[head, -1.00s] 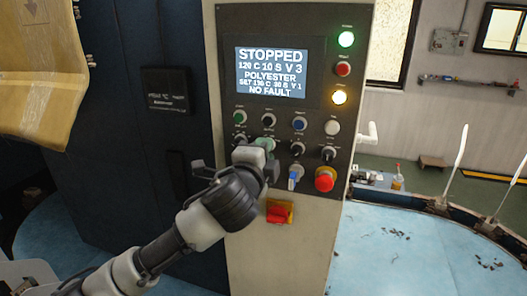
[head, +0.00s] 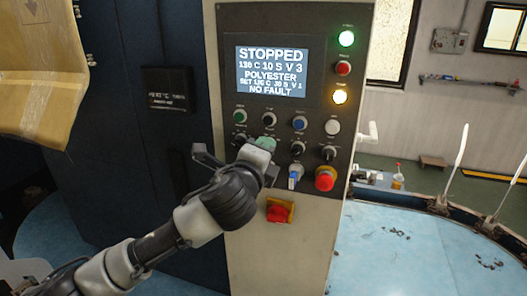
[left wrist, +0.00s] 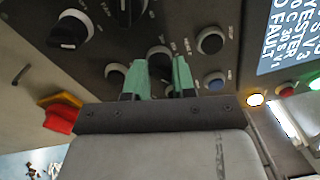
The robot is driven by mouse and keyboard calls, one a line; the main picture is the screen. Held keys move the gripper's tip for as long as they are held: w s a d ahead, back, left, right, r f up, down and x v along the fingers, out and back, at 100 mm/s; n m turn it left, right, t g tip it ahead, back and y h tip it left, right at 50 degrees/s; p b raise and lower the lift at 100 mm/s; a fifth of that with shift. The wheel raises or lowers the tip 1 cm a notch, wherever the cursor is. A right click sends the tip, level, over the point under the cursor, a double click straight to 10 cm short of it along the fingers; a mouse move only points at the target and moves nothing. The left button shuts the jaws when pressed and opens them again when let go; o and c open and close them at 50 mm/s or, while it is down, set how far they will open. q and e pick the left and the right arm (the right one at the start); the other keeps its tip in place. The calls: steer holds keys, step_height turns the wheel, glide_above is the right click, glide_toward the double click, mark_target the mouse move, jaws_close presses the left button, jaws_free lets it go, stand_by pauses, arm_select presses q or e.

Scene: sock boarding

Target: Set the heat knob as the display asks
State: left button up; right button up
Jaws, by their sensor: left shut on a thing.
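The control panel's display (head: 271,72) reads STOPPED, 130 C 10 S V 3, POLYESTER, a smaller line that seems to be SET 130 C 30 S V 1, and NO FAULT. My left gripper (head: 264,144) is at the knob row below the buttons, its green fingertips covering a knob there. In the left wrist view the fingers (left wrist: 159,80) stand either side of a dark knob (left wrist: 159,60) and are shut on it. Its pointer and label are mostly hidden, so I cannot read its setting. My right gripper is not in view.
Other dark knobs (head: 298,148) sit close by. A blue-and-white switch (head: 293,178), a red mushroom button (head: 325,179) and a red-yellow switch (head: 279,211) are below. The blue table (head: 420,250) is at right.

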arm_select(q)
steer(key=shift+f, duration=0.25)
steer(key=o, duration=0.7)
steer(key=shift+o, duration=1)
steer(key=shift+s+r, duration=0.1)
steer(key=shift+r, duration=0.05)
steer(key=b+v, duration=0.4)
steer(key=v, duration=0.6)
steer(key=shift+s+b, duration=0.4)
steer(key=shift+a, duration=0.1)
